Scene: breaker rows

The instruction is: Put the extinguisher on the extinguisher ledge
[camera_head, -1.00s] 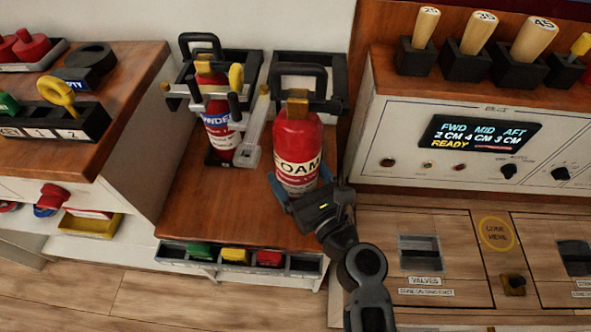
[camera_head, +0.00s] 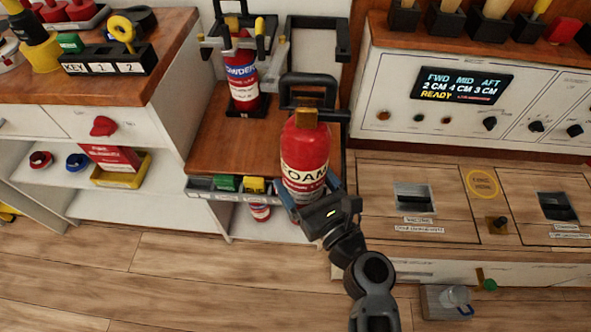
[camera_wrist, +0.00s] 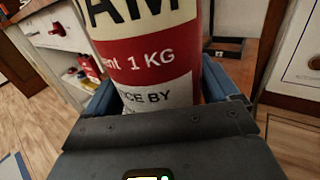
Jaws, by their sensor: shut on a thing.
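The red foam extinguisher (camera_head: 305,150) is upright, with a black handle on top and a "FOAM" label. My gripper (camera_head: 308,200) is shut around its lower body. In the wrist view the extinguisher (camera_wrist: 148,55) stands between the blue fingers, its label close to the camera. In the head view it overlaps the front edge of a wooden ledge (camera_head: 218,140) and hides part of it. A second red extinguisher, marked as powder (camera_head: 243,85), stands in a metal bracket at the back left of this ledge. An empty black frame (camera_head: 318,22) is to its right. The foam extinguisher's base is hidden.
A bin strip with coloured blocks (camera_head: 225,185) runs along the ledge's front. Another small labelled red object (camera_head: 260,211) shows below. A console with a display (camera_head: 465,87) stands to the right, shelves (camera_head: 150,205) to the left. The floor (camera_head: 170,285) in front is clear.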

